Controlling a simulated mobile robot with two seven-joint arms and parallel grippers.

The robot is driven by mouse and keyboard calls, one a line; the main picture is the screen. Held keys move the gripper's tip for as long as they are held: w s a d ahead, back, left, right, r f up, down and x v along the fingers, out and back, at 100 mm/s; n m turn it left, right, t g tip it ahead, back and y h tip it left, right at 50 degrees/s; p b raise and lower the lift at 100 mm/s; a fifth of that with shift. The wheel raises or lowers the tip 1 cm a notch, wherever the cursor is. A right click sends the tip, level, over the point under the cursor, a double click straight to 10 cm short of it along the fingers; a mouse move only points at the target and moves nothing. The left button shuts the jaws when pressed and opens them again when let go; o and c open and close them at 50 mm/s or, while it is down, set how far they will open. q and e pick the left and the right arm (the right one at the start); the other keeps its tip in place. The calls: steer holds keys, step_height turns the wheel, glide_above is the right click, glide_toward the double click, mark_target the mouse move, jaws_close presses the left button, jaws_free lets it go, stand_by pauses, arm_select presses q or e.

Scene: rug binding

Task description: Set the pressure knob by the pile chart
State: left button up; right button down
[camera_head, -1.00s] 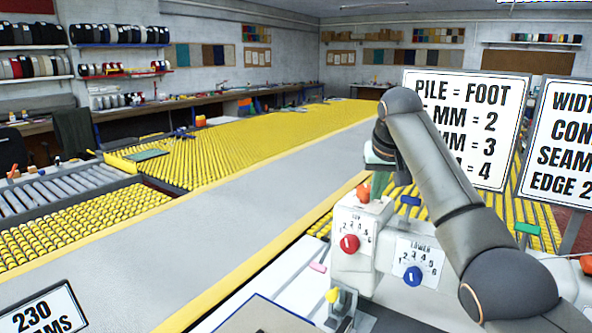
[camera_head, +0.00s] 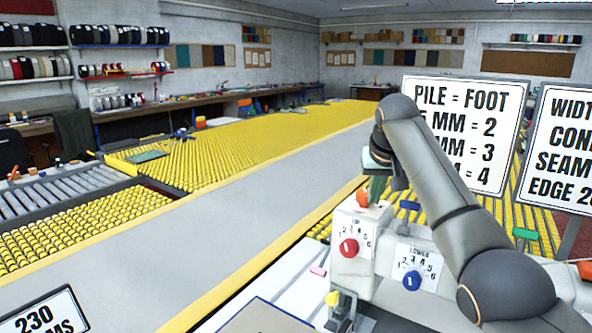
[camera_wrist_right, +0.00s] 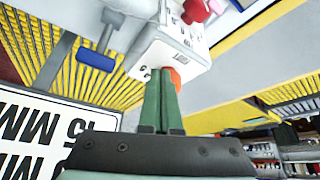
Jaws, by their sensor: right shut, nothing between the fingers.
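The white pile chart (camera_head: 493,100) stands at the right, headed "PILE = FOOT", with rows ending in 2, 3 and 4; my right arm covers part of its left side. The white machine head (camera_head: 352,262) carries a red knob (camera_head: 349,248) on one numbered dial and a blue knob (camera_head: 411,281) on a dial marked "LOWER". An orange part (camera_head: 362,196) sits on its top, and also shows in the wrist view (camera_wrist_right: 176,79). My right gripper (camera_wrist_right: 161,74) is shut and empty, its green fingertips close to the orange part; contact is unclear. My left gripper is out of view.
A second sign (camera_head: 563,145) stands right of the chart. A "230" sign (camera_head: 42,315) is at lower left. A blue-handled lever (camera_wrist_right: 96,60) lies beside the machine head in the wrist view. A long grey belt (camera_head: 200,240) runs past yellow rollers.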

steer(key=shift+a+r+p, duration=0.1)
steer(key=shift+a+p, duration=0.1)
steer(key=shift+p, duration=0.15)
stand_by(0.3)
steer(key=shift+a, duration=0.75)
steer(key=shift+w+a, duration=0.15)
steer(key=shift+a, duration=0.25)
steer(key=shift+f+b, duration=0.2)
steer(key=shift+b, duration=0.15)
steer(key=shift+s+a, duration=0.1)
steer(key=shift+s, duration=0.2)
steer(key=shift+r, duration=0.1)
